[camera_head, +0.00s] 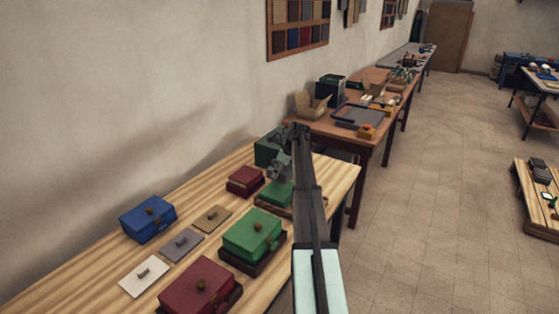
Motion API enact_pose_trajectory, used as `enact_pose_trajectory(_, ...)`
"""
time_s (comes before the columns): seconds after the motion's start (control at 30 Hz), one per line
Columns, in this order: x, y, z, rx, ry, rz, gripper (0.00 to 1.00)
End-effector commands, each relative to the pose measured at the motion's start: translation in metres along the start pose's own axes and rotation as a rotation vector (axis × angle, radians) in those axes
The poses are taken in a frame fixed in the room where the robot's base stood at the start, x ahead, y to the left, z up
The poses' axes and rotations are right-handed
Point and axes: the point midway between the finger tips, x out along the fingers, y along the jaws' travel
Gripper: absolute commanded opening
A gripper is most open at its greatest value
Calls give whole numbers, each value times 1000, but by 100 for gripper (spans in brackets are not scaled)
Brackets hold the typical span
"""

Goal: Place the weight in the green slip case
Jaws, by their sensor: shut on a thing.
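My gripper (281,170) is at the far end of the wooden table, above a low green piece (277,194) on a brown base. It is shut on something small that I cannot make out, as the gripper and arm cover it. No weight can be clearly picked out. A green case (251,233) with a brown knob sits on a dark base in the near middle, left of my arm. Another green box (267,149) stands behind the gripper, partly hidden. I cannot tell from this view which green one is the slip case.
A blue case (147,220), a large red case (200,287) and a small red box (245,181) stand on the table. White (143,278), grey (181,246) and tan (212,220) plates with small handles lie between them. A cluttered brown table (340,128) stands beyond.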

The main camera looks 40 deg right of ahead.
Motion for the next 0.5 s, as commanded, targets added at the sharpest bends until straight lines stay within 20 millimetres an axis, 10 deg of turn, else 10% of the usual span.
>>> enact_pose_trajectory(0.5,31,0,-12,1,-3,0,0)
